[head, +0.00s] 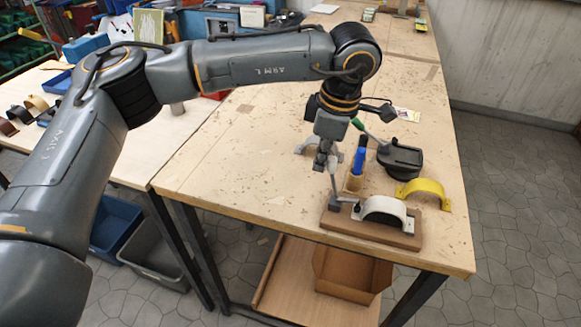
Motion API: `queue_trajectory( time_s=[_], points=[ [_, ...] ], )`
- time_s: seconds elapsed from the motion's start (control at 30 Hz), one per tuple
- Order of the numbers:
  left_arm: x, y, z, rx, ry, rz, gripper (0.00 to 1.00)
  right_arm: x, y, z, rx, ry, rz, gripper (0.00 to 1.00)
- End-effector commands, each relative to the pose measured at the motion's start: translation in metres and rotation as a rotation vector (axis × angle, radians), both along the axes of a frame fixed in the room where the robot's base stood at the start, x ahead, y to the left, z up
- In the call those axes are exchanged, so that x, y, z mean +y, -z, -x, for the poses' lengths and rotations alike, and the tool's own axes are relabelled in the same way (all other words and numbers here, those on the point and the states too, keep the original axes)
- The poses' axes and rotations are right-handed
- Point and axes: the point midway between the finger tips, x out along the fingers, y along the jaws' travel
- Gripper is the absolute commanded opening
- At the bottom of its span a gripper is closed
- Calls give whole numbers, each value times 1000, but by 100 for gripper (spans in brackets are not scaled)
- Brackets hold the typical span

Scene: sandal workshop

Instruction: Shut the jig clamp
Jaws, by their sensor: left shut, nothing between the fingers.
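The jig is a brown board (372,231) near the front right of the table, with a white arched piece (383,211) on it. A small grey metal clamp (342,203) sits at the board's left end. Its thin lever appears to stand up, close under my gripper, so the clamp looks open. My left gripper (329,164) points down above the clamp's lever, shut with nothing held. I cannot tell whether its fingertips touch the lever. My right gripper is out of view.
Right behind the jig stand a wooden holder (353,184) with a blue-handled tool (359,160), a dark device (400,158) with a green-tipped handle, and a yellow arch (425,193). The table's left part (230,180) is clear. A cardboard box (350,272) sits on the shelf below.

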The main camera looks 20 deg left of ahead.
Motion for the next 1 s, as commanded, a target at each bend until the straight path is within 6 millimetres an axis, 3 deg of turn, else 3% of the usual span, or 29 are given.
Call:
queue_trajectory(
  time_s=[0.03, 0.27, 1.0],
  points=[
    [-8, 33, 16, 63, 33, -10, 0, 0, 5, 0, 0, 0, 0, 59],
    [-10, 29, 16, 62, 32, -10, 0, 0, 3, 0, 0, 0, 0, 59],
    [4, -48, 13, 53, 20, -10, 0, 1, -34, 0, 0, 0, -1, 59]
  ],
)
